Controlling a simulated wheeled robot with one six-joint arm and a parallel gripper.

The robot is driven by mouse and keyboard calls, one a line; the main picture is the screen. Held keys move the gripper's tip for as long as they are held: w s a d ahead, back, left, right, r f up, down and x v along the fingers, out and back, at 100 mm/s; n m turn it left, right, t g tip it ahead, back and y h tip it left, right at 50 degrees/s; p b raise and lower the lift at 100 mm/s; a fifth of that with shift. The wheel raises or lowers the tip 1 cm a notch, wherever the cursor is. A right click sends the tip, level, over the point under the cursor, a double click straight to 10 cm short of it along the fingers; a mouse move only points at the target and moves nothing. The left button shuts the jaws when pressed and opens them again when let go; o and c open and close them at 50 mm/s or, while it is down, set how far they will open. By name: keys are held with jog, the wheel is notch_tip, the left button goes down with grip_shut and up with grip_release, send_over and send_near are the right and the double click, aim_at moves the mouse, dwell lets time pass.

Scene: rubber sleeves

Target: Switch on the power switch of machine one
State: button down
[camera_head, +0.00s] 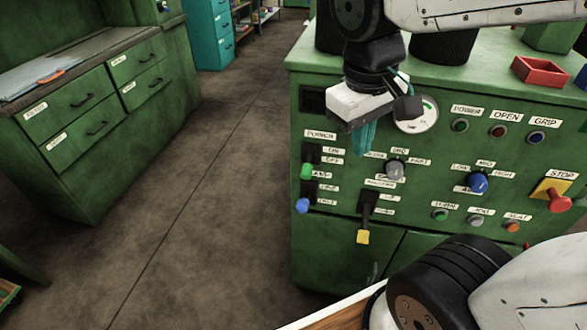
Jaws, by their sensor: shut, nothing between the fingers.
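A green machine (420,255) stands at the right with a control panel on its front. At the panel's upper left is a power switch (307,170), a dark lever with a green tip under a label that seems to read POWER. Its tip points down, below small labels that look like ON and OFF. No machine number is readable. My gripper (363,150) is in front of the panel's upper part, right of and above the green tip and apart from it. Its teal fingers are shut and empty. They and the wrist hide part of the panel and a round gauge (418,124).
Below the power switch is a blue-tipped lever (302,206), with a yellow-tipped lever (363,237) to its right. Several knobs and buttons and a red stop button (559,200) fill the panel's right. A red tray (539,72) sits on top. The floor (215,190) at left is clear.

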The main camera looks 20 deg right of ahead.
jog(key=w+a+f+n+g+h, duration=0.1)
jog(key=w+a+f+n+h, duration=0.15)
jog(key=w, duration=0.35)
jog(key=w+a+f+n+h, duration=0.1)
jog(key=w+a+f+n, duration=0.15)
jog(key=w, duration=0.35)
jog(key=n+h, duration=0.2)
jog(key=n, duration=0.1)
send_near(308, 165)
jog(key=w+a+f, duration=0.3)
jog(key=a+f, duration=0.1)
jog(key=a, duration=0.1)
jog(key=shift+w+d+r+y, duration=0.1)
jog(key=shift+w+d+y, duration=0.1)
jog(key=shift+d+y, duration=0.05)
jog(key=s+d+f, duration=0.2)
jog(key=d+f, duration=0.3)
jog(key=d, duration=0.2)
jog(key=shift+s+f, duration=0.3)
jog(key=shift+f, duration=0.1)
